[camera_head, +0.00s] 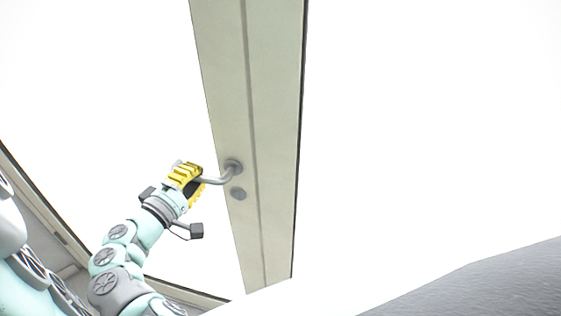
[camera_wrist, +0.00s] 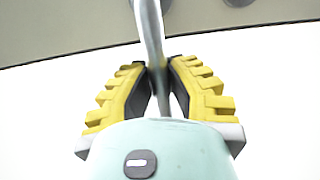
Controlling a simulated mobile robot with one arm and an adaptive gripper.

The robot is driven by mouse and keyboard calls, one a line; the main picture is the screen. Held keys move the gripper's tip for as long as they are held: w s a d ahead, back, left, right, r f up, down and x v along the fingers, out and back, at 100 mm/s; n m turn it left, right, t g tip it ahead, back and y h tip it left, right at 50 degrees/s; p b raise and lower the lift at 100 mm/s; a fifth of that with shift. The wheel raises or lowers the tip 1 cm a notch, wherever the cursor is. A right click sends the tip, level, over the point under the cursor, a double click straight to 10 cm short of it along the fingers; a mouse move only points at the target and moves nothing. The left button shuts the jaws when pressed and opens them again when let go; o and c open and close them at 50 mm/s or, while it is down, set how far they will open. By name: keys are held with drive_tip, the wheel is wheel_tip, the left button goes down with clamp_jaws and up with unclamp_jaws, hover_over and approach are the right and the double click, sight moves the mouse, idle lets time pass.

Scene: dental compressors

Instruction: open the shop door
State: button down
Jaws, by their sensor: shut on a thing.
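The shop door (camera_head: 272,120) is a narrow beige panel standing upright in the head view, with open white space on both sides of it. It also shows as a beige band in the wrist view (camera_wrist: 60,25). A grey lever handle (camera_head: 218,180) sticks out to the left from the door, with a round lock plate (camera_head: 238,194) below it. My gripper (camera_head: 188,178) has yellow pads and is at the handle's free end. In the wrist view the pads of my gripper (camera_wrist: 158,75) close on both sides of the handle (camera_wrist: 150,28).
A frame with a dark edge (camera_head: 50,215) runs along the lower left, near my arm. A grey rough surface (camera_head: 490,285) lies at the lower right. The area around the door is blank white.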

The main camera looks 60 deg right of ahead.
drive_tip(key=shift+f, duration=0.1)
drive_tip(key=shift+f+n+b, duration=0.45)
drive_tip(key=shift+n, duration=0.35)
drive_tip(key=shift+s+d+f+n+t+h+b, duration=0.2)
drive_tip(key=shift+f+n, duration=0.3)
drive_tip(key=shift+n, duration=0.5)
drive_tip(key=shift+s+a+f+n+t+h+b, duration=0.15)
drive_tip(key=shift+f+n+b, duration=0.3)
drive_tip(key=shift+n, duration=0.55)
drive_tip(key=shift+s+d+f+n+t+h+b, duration=0.2)
drive_tip(key=shift+f+n, duration=0.4)
drive_tip(key=shift+n, duration=0.4)
